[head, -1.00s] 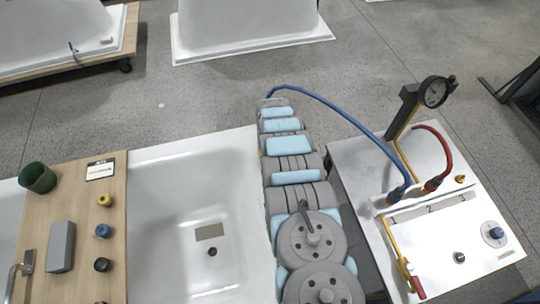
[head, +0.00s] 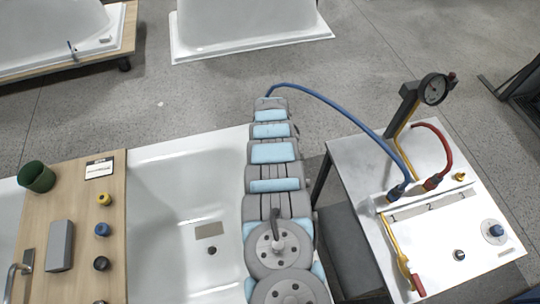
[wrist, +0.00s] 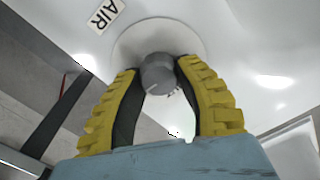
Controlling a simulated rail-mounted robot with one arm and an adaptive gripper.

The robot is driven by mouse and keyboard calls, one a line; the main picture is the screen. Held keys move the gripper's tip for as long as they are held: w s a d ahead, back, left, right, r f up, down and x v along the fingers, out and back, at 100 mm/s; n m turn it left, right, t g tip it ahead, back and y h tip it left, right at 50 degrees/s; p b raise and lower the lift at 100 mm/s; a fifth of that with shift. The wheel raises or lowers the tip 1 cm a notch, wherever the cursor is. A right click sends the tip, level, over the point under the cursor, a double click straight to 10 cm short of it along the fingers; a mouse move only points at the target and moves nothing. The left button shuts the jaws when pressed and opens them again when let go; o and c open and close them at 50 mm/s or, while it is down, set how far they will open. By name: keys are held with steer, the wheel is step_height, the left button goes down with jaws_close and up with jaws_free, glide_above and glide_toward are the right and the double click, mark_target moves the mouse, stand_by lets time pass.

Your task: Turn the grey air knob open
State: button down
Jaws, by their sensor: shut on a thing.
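The grey air knob (wrist: 158,73) is a short round knob on a pale round base plate, fixed to a glossy white surface in the wrist view. A label reading AIR (wrist: 105,15) sits on the surface to its upper left. My gripper (wrist: 160,68) has yellow ribbed fingers with dark inner pads. The fingertips sit on either side of the knob, and the gripper is shut on it. Neither the knob nor the gripper shows in the head view, where my arm reaches over the tub's right end. I cannot tell the knob's open or shut position.
A white bathtub (head: 165,200) lies under a wooden board (head: 65,210) holding a green cup (head: 38,177), a grey block (head: 60,246) and several small caps. A metal bench (head: 430,230) with gauge (head: 434,89) stands right. A blue hose (head: 345,118) runs behind my arm.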

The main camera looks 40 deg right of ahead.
steer(key=c, duration=0.7)
jaws_free()
steer(key=shift+o, duration=0.2)
steer(key=shift+r, duration=0.15)
steer(key=shift+w+d+r, duration=0.1)
steer(key=shift+d+r, duration=0.05)
steer(key=shift+r, duration=1.25)
step_height(320, 180, up, 9)
